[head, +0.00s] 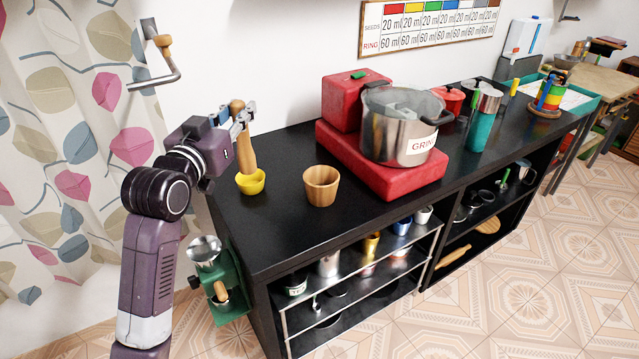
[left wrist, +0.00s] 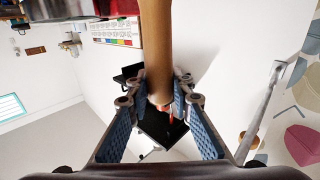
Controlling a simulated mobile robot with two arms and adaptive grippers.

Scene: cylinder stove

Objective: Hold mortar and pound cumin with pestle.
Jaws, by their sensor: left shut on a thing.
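My left gripper (head: 241,115) is shut on the upper part of a wooden pestle (head: 246,155) and holds it nearly upright at the left end of the black counter. The pestle also shows between the fingers in the left wrist view (left wrist: 156,45). Its lower end meets a small yellow cup (head: 250,186) in the head view; I cannot tell whether it is inside or just behind the rim. A wooden mortar (head: 320,193) stands upright on the counter, right of the yellow cup and apart from it. No cumin can be made out. My right gripper is out of view.
A large metal pot (head: 390,138) and a red box (head: 345,100) stand on a red block (head: 415,180) right of the mortar. A green grinder (head: 218,280) hangs at the counter's left end. The counter (head: 285,225) in front of the mortar is bare.

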